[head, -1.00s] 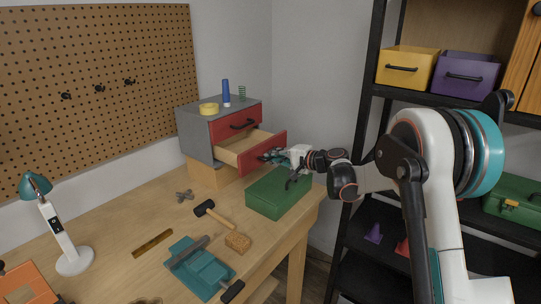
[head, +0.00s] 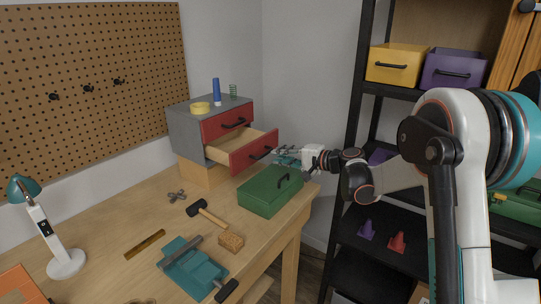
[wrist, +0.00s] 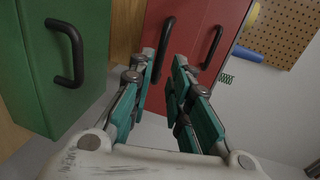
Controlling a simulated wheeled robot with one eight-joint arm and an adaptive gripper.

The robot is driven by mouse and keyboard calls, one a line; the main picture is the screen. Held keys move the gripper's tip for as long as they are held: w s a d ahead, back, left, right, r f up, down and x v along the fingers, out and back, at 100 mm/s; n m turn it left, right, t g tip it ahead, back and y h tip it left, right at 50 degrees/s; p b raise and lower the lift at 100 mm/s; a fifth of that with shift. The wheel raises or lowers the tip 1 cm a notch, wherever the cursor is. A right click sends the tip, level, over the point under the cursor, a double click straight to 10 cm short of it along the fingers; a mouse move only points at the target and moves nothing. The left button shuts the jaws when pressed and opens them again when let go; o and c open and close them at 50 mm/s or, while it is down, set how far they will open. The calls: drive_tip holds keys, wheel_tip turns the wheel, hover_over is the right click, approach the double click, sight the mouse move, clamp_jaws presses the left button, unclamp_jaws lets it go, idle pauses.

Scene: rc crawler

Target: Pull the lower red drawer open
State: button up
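The lower red drawer (head: 252,155) of the grey cabinet (head: 183,131) stands open, pulled well out, with its pale wooden inside showing. Its black handle (head: 260,153) is on the red front. My gripper (head: 279,154) is just right of this front, apart from the handle. In the wrist view my gripper (wrist: 164,62) has its two teal fingers spread with nothing held. The lower handle (wrist: 163,50) appears beyond and between the fingertips. The upper red drawer (head: 226,123) is shut.
A green toolbox (head: 270,196) sits just below my gripper, with its black handle (wrist: 70,52) close at the left in the wrist view. A mallet (head: 207,213), a sponge-like block (head: 231,242) and a teal vise (head: 192,268) lie on the wooden bench (head: 120,217). A black shelf (head: 356,130) stands right.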

drive_tip(key=shift+v, duration=2.35)
drive_tip(key=shift+s, duration=0.1)
drive_tip(key=s+r+n+g+h, duration=0.1)
drive_tip(key=s+r+n+h, duration=0.15)
drive_tip(key=s, duration=0.85)
drive_tip(key=s+r+n+g+h, duration=0.15)
drive_tip(key=s+h, duration=0.25)
drive_tip(key=s, duration=0.6)
drive_tip(key=s+d+f+n+h, duration=0.1)
drive_tip(key=s+d, duration=0.3)
drive_tip(key=s, duration=0.7)
drive_tip(key=s+d+f+n+h, duration=0.2)
drive_tip(key=s+d+f+h, duration=0.2)
drive_tip(key=s, duration=0.7)
drive_tip(key=shift+d+n+h, duration=0.3)
drive_tip(key=shift+d+h, duration=0.05)
drive_tip(key=shift+d, duration=0.1)
